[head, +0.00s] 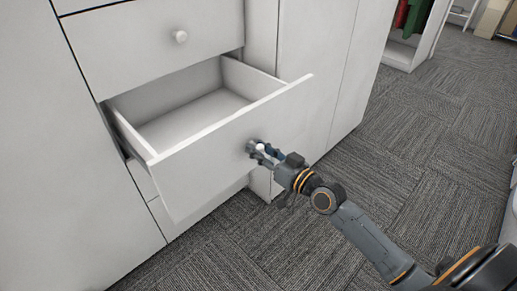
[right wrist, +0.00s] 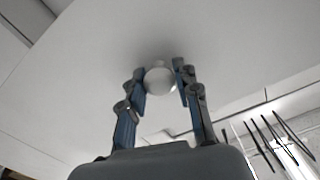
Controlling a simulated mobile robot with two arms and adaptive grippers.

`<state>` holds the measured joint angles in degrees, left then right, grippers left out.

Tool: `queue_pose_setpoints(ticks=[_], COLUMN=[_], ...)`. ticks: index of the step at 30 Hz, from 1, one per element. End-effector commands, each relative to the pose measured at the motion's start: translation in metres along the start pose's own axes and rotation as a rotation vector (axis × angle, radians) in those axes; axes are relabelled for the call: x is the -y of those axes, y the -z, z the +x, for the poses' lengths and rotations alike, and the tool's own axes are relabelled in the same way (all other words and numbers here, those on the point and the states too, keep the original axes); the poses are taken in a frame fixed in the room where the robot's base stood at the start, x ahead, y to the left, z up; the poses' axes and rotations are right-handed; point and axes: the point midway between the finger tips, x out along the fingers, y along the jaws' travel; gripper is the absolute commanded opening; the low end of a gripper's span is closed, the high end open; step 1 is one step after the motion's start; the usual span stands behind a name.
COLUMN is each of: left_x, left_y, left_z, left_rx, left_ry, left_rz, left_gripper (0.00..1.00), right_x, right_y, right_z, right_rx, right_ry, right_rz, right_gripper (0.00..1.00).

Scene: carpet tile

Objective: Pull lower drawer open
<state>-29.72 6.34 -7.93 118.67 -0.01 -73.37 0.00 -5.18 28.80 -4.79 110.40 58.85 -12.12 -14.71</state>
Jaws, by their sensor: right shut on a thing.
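The lower drawer (head: 215,140) is white and stands pulled out from the white cabinet, with its empty inside showing. Its round white knob (right wrist: 160,80) is between the fingers of my right gripper in the right wrist view. My right gripper (head: 259,148) is shut on this knob at the middle of the drawer front. The fingers hide part of the knob in the head view. My left gripper is not in view.
A closed upper drawer with a round knob (head: 180,37) is above the open one. Tall white cabinet doors (head: 315,60) stand to the right. Grey carpet (head: 400,140) is clear on the right. An open shelf unit (head: 402,54) is at the back.

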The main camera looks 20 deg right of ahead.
Motion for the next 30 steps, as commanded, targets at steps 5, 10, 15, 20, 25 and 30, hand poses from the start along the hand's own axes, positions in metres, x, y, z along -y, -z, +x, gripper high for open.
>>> queue_pose_setpoints(ticks=[5,10,15,20,25,30], left_x=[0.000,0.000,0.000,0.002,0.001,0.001], left_y=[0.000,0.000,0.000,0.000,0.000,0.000], left_z=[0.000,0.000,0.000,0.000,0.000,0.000], left_rx=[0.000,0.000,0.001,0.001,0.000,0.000], left_ry=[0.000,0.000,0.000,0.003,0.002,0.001], left_rz=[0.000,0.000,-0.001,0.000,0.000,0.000], left_gripper=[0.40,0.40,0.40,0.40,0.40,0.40], right_x=[0.000,0.000,0.000,0.000,-0.001,0.000], right_y=[0.000,0.000,0.000,0.000,-0.001,-0.002], right_z=[0.000,0.000,0.000,-0.002,-0.020,-0.054], right_rx=[-0.001,-0.001,-0.001,0.000,0.004,0.007], right_ry=[0.000,0.000,0.000,-0.001,-0.001,0.001], right_rz=[0.000,0.000,0.000,-0.001,-0.003,-0.004], right_gripper=[0.00,0.55,0.55,0.55,0.55,0.55])
